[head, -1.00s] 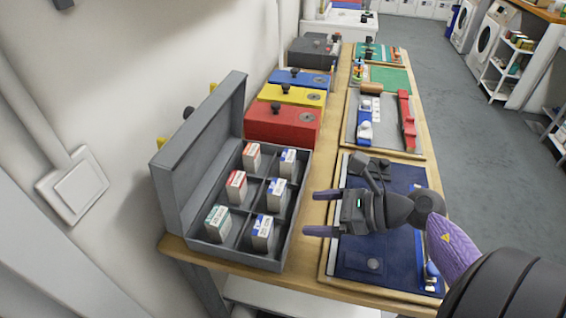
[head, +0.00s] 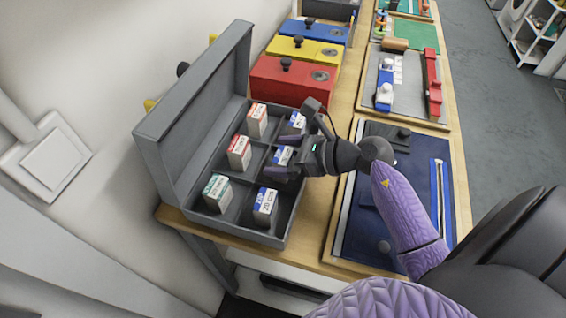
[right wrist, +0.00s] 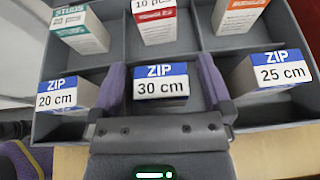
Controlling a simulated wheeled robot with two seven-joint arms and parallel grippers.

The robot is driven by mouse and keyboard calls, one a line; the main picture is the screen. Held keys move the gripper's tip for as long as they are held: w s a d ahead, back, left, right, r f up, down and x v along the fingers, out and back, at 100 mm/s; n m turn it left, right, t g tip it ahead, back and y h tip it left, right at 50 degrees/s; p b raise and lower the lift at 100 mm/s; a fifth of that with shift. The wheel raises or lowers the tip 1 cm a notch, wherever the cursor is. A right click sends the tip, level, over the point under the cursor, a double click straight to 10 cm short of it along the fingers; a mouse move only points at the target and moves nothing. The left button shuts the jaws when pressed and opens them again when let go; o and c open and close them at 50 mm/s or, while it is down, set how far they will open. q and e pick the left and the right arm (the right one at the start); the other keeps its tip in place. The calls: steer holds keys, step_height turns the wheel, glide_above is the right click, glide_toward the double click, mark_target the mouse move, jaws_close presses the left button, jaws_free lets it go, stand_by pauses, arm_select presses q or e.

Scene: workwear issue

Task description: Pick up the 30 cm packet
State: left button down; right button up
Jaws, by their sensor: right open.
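The 30 cm packet (right wrist: 161,87), white with a blue ZIP band, stands in the middle near compartment of the grey box in the right wrist view. In the head view the packet (head: 282,155) is partly hidden by my right gripper (head: 277,156). My right gripper is open, its purple-grey fingers on either side of the packet in the right wrist view (right wrist: 162,75). I cannot tell whether they touch it. My left gripper is not in view.
The grey box (head: 180,208) has an open lid along the wall. The 20 cm packet (right wrist: 62,97) and the 25 cm packet (right wrist: 272,75) flank the 30 cm one. Other packets (head: 239,152) fill the far row. A blue tray mat (head: 370,226) lies beside the box.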

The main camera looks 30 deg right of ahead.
steer(key=shift+c, duration=0.3)
steer(key=c, duration=1.2)
